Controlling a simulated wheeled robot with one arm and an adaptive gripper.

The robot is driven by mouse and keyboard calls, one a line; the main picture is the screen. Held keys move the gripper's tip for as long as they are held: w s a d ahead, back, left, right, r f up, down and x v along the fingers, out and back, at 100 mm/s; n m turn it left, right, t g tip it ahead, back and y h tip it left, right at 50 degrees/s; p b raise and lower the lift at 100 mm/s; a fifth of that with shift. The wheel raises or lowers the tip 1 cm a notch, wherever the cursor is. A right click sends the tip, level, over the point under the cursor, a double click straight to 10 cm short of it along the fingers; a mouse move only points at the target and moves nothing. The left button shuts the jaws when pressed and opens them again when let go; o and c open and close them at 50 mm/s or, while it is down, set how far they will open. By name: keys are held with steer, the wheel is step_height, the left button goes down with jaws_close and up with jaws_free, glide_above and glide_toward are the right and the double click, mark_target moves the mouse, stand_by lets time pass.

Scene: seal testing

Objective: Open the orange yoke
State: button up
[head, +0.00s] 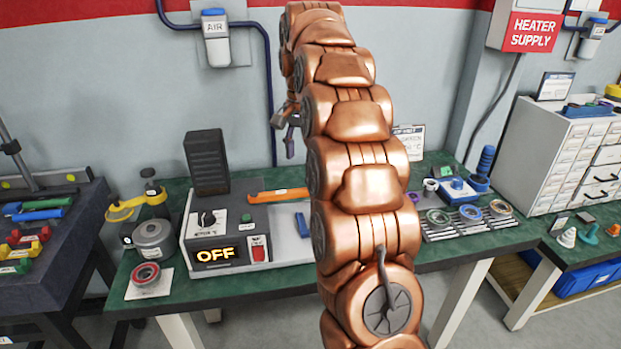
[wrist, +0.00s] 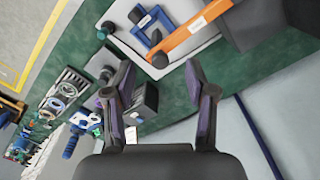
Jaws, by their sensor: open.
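The orange yoke (head: 278,195) shows in the head view as an orange bar lying low along the back of the grey test unit (head: 225,240). My arm hides whatever lies to its right. In the head view my gripper (head: 288,128) hangs above and behind the green bench, higher than the yoke.
A tall dark finned block (head: 206,162) stands at the unit's back left. The unit's display reads OFF, beside a red switch (head: 258,248). A yellow-armed fixture (head: 152,235) stands left. Rings on a rack (head: 470,215) lie right. The wall is close behind the bench.

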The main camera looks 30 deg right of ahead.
steer(key=d, duration=0.1)
steer(key=w+d+m, duration=0.1)
steer(key=d+f, duration=0.1)
steer(key=shift+w+d, duration=0.15)
steer(key=shift+w, duration=0.1)
steer(key=shift+f+p, duration=0.5)
steer(key=shift+f, duration=3.3)
jaws_close()
